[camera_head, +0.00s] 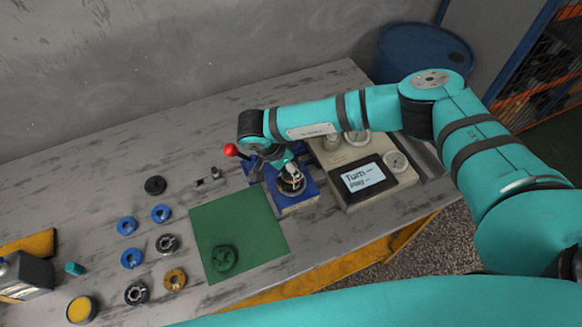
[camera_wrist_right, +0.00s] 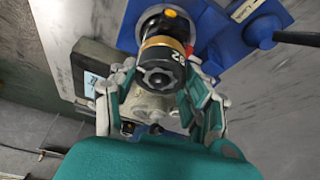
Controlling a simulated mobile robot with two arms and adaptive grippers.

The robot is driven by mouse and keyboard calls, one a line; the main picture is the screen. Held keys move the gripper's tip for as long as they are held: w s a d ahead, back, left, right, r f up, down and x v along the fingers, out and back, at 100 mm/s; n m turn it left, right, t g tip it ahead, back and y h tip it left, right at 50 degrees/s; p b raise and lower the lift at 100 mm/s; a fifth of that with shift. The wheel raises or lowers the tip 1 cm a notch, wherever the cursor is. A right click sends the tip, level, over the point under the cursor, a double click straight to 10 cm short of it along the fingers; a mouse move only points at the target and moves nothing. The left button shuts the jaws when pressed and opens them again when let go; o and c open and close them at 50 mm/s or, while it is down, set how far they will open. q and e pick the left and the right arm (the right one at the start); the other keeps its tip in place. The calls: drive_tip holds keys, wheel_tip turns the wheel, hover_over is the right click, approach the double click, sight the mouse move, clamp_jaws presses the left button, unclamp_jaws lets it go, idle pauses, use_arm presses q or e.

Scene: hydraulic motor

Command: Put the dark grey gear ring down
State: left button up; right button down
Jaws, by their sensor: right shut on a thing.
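My right gripper (camera_head: 280,160) reaches in from the right over the blue fixture (camera_head: 306,203). In the right wrist view, my right gripper (camera_wrist_right: 155,95) has its fingers closed around a dark grey, gear-shaped piece (camera_wrist_right: 160,77), which seems to be the dark grey gear ring. It lies in line with a black cylinder with a gold band (camera_wrist_right: 160,42), at the blue fixture; I cannot tell if they touch. In the head view the gripper and fixture partly hide the held piece. My left gripper is not in view.
A green mat (camera_head: 240,225) lies left of the fixture with a dark green round part (camera_head: 224,258) on it. Several blue, black and orange rings lie further left. A beige device with a screen (camera_head: 363,178) stands right of the fixture. A red-knobbed lever (camera_head: 231,150) sticks out behind.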

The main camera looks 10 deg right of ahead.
sight(296, 165)
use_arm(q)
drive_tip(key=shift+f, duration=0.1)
use_arm(e)
drive_tip(key=shift+r, duration=0.1)
drive_tip(key=shift+w+r+b, duration=0.1)
drive_tip(key=shift+r+b, duration=0.45)
drive_tip(key=shift+s+r+b, duration=0.25)
drive_tip(key=shift+r+b, duration=0.5)
drive_tip(key=shift+r, duration=0.3)
drive_tip(key=s+d+r+b, duration=0.1)
drive_tip(key=s+d+b, duration=0.1)
drive_tip(key=s, duration=0.5)
drive_tip(key=s+d+b, duration=0.1)
drive_tip(key=s+b, duration=0.2)
drive_tip(key=s, duration=0.4)
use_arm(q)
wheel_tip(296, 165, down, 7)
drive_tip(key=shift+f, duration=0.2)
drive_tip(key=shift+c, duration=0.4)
use_arm(e)
drive_tip(key=w+d+r+n+t+y, duration=0.2)
drive_tip(key=w+d+r+n+y, duration=0.2)
drive_tip(key=n, duration=0.9)
drive_tip(key=w+d+r, duration=0.1)
drive_tip(key=w+r, duration=0.2)
drive_tip(key=w, duration=0.1)
drive_tip(key=shift+w+d+r+t, duration=0.15)
drive_tip(key=shift+d+r+t, duration=0.1)
drive_tip(key=shift+d+t, duration=0.1)
